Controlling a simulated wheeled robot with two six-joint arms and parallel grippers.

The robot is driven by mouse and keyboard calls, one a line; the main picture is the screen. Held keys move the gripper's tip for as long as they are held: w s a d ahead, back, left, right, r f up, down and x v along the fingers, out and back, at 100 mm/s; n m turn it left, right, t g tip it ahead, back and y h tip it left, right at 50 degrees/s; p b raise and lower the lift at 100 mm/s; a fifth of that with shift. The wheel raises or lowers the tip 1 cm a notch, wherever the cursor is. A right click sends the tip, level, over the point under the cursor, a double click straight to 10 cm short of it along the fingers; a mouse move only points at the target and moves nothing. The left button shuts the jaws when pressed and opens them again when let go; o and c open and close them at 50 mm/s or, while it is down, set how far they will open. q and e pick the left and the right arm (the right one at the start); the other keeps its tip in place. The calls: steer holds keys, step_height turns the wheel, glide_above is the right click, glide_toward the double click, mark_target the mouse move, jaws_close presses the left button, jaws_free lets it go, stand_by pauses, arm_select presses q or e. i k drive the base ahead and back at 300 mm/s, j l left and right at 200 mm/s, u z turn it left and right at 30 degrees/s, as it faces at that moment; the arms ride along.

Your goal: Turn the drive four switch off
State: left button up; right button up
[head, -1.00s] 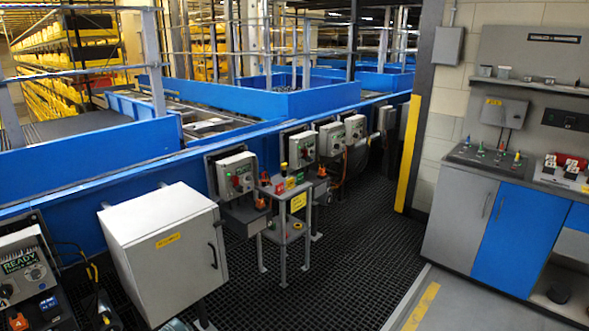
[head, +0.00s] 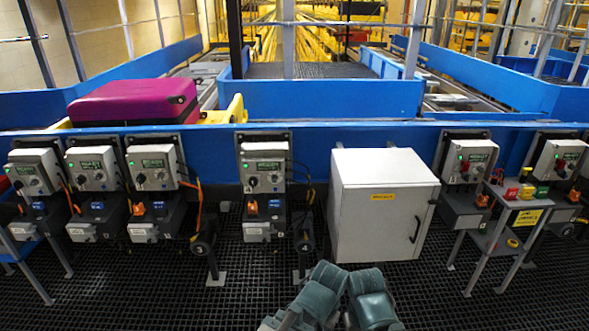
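The drive four control box (head: 264,165) is a pale box mounted on the blue conveyor side, just left of the white cabinet. It has a small green display and a dark rotary knob (head: 252,181); the knob's exact setting is too small to read. An orange connector (head: 253,208) and a blue part sit below it. A round black part marked 4 (head: 304,246) hangs to its lower right. Two teal-grey parts of my arms show at the bottom centre, well below the box. No fingertips can be made out, and nothing of mine touches the box.
Similar control boxes stand left (head: 152,166) and right (head: 472,161). The white cabinet (head: 383,202) juts out right of drive four. A small stand with red and yellow items (head: 513,191) is farther right. A purple suitcase (head: 134,102) lies on the conveyor. The dark grid floor ahead is open.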

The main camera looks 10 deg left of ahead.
mark_target(253, 182)
steer(key=i+l, duration=0.15)
steer(key=i, duration=0.4)
steer(key=i+l, duration=0.15)
steer(key=i, duration=0.35)
